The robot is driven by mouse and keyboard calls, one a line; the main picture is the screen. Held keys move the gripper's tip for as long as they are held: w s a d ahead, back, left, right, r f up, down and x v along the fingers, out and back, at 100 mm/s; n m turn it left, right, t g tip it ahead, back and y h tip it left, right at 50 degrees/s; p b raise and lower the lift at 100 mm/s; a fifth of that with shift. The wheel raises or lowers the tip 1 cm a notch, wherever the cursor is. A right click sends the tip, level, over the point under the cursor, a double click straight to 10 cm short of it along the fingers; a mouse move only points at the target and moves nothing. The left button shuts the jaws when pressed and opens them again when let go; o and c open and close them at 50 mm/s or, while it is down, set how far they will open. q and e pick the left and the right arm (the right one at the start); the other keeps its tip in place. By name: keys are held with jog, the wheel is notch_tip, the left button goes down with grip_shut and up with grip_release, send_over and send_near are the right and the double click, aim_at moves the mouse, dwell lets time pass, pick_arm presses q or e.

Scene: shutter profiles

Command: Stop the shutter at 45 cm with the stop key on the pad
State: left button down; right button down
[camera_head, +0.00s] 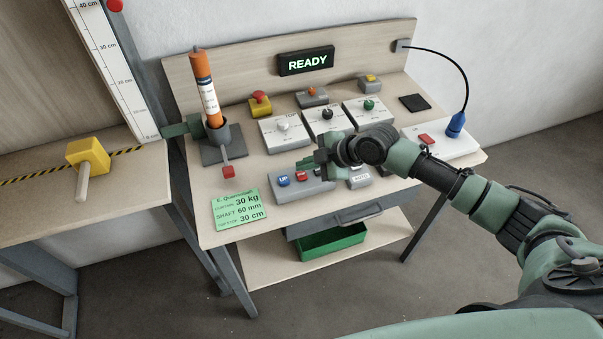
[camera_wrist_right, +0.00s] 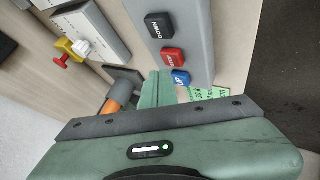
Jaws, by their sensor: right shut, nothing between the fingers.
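The grey key pad (camera_head: 300,190) lies near the table's front edge. In the head view its blue UP key (camera_head: 284,180) and red stop key (camera_head: 302,176) show. The right wrist view shows the black DOWN key (camera_wrist_right: 158,25), the red stop key (camera_wrist_right: 172,57) and the blue UP key (camera_wrist_right: 181,77) in a row. My right gripper (camera_head: 308,163) is shut and empty, just behind the stop key in the head view; contact cannot be told. A height scale (camera_head: 115,70) with a red marker (camera_head: 115,5) above 40 cm stands at the left. My left gripper is out of view.
A display (camera_head: 306,61) reads READY. Several knob boxes, such as one with a white knob (camera_head: 283,130), stand behind the pad. An orange-topped shaft (camera_head: 204,85) stands upright in a grey holder. A green card (camera_head: 240,207) lies front left. A yellow mallet (camera_head: 88,155) lies on the left bench.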

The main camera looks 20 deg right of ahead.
aim_at(305, 176)
jog(key=shift+f, duration=0.15)
jog(key=shift+f+b, duration=0.25)
jog(key=shift+b, duration=0.05)
jog(key=shift+f+b, duration=0.35)
jog(key=shift+f, duration=0.15)
dwell(0.5)
jog(key=shift+r, duration=0.1)
jog(key=shift+r+p, duration=0.7)
jog(key=shift+r, duration=0.1)
notch_tip(305, 176, up, 5)
jog(key=p, duration=0.4)
dwell(0.6)
